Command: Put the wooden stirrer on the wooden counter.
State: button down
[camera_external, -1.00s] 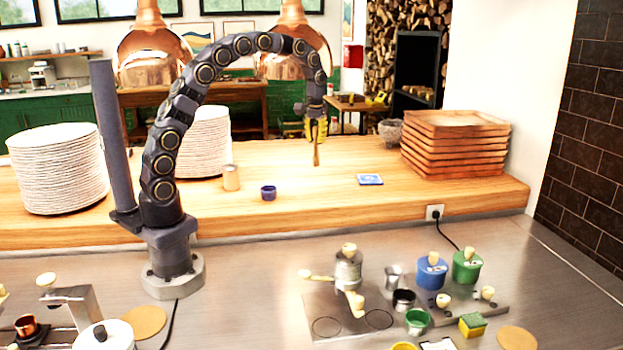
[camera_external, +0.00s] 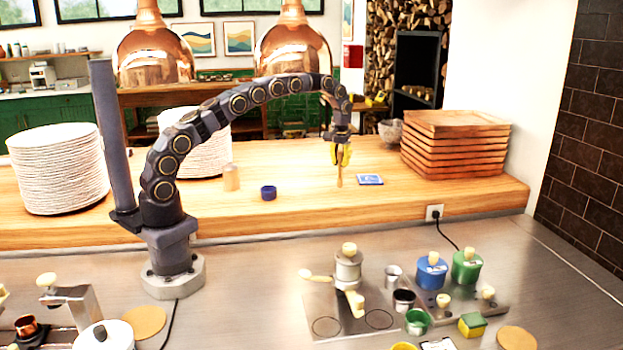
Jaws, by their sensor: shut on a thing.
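My gripper (camera_external: 341,156) has yellow fingers and is shut on the wooden stirrer (camera_external: 340,180), a thin light-brown stick. The stirrer hangs roughly upright, pointing down from the fingers. Its upper part is hidden between the fingers. Gripper and stirrer are over the wooden counter (camera_external: 310,205), just left of a small blue-and-white packet. I cannot tell whether the stirrer's lower tip touches the counter.
The blue-and-white packet (camera_external: 370,180) lies close right of the stirrer. A small blue cup (camera_external: 268,193) and a beige cup (camera_external: 231,178) stand to the left. Stacked wooden trays (camera_external: 455,150) and a grey bowl (camera_external: 390,132) are at right. Counter between blue cup and stirrer is clear.

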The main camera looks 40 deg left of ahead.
jog(key=shift+f, duration=0.9)
jog(key=c, duration=1.1)
grip_release()
jog(key=shift+f, duration=0.15)
notch_tip(320, 180, up, 11)
jog(key=shift+r, duration=0.6)
jog(key=shift+r, duration=0.1)
